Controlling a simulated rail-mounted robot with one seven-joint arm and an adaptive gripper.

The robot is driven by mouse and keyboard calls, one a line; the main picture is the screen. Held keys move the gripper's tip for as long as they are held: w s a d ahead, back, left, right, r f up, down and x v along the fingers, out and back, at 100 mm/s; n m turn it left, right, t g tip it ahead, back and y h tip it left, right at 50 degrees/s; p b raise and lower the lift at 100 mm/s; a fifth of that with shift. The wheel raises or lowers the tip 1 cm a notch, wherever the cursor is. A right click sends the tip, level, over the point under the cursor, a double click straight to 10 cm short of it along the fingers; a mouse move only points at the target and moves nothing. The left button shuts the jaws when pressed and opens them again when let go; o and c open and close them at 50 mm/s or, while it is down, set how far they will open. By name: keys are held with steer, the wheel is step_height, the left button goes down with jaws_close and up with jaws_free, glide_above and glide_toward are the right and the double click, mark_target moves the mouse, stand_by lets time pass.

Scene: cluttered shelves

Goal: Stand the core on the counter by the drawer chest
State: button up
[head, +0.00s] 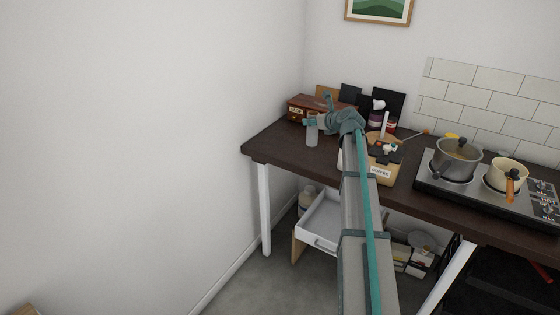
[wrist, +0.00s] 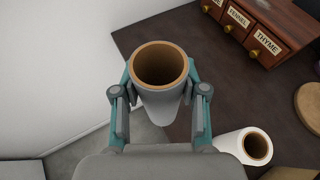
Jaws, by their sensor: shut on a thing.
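The core (wrist: 160,97) is a grey tube with a brown rim and a hollow brown inside. My gripper (wrist: 160,78) is shut on it, with one finger on each side, and holds it upright. In the head view the core (head: 312,136) shows over the counter's left part, in front of the drawer chest (head: 297,111). I cannot tell whether its base touches the counter (head: 275,146). The drawer chest also shows at the upper right of the wrist view (wrist: 281,26), brown with labelled drawers and brass knobs. It stands apart from the core.
A round wooden piece (wrist: 308,103) is at the right edge. Pots (head: 458,160) stand on the stove at the right. Bare counter lies between core and chest; a white wall is left.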

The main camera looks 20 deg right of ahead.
steer(key=w+d+f+p, duration=0.1)
steer(key=w+f+p, duration=0.3)
steer(key=w+f, duration=0.8)
steer(key=shift+p+x, duration=0.35)
steer(key=shift+x, duration=0.65)
steer(key=shift+d+f, duration=0.15)
steer(key=shift+d, duration=0.1)
steer(key=o, duration=0.7)
steer(key=shift+o, duration=0.2)
